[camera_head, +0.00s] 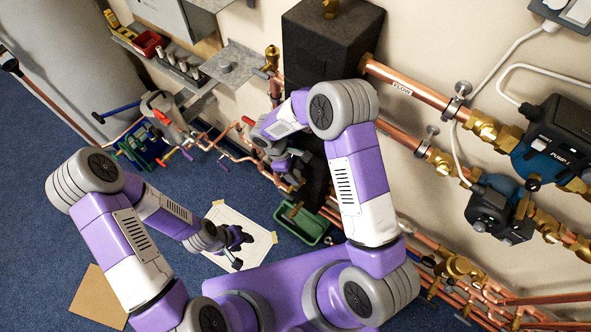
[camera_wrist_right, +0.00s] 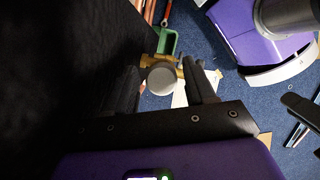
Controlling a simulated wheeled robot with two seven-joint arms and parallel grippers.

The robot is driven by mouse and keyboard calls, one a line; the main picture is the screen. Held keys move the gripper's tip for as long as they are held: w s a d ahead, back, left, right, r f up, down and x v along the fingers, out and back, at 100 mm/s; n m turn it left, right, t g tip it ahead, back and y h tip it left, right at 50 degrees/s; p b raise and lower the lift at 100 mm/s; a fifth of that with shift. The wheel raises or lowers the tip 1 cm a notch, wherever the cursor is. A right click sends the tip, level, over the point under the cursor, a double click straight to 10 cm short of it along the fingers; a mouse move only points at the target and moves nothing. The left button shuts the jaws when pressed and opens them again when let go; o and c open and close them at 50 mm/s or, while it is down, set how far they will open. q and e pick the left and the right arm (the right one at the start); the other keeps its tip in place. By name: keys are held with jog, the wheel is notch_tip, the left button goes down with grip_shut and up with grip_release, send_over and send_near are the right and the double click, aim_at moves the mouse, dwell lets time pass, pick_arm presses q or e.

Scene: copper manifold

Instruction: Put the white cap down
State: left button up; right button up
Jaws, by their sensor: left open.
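A round, pale grey-white cap (camera_wrist_right: 161,80) shows between the fingers of my right gripper (camera_wrist_right: 163,76) in the right wrist view, in front of a brass fitting (camera_wrist_right: 150,61). A gap shows on each side of it, so the fingers look apart and not closed on it. In the head view my right gripper (camera_head: 291,167) is beside the dark box and copper pipes at the wall; I cannot make out the cap there. My left gripper (camera_head: 236,249) is open and appears empty over the white taped sheet (camera_head: 256,226).
A green tray (camera_head: 302,226) is on the blue floor below the right gripper; it also shows in the wrist view (camera_wrist_right: 168,40). Copper pipes (camera_head: 415,88) and pumps (camera_head: 548,140) line the wall. A metal shelf (camera_head: 240,62) is at upper left, a brown board (camera_head: 98,297) at lower left.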

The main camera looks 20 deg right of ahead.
jog(key=shift+r, duration=0.15)
jog(key=shift+r+p, duration=0.3)
jog(key=shift+p, duration=0.05)
jog(key=p+v, duration=0.2)
jog(key=v, duration=1)
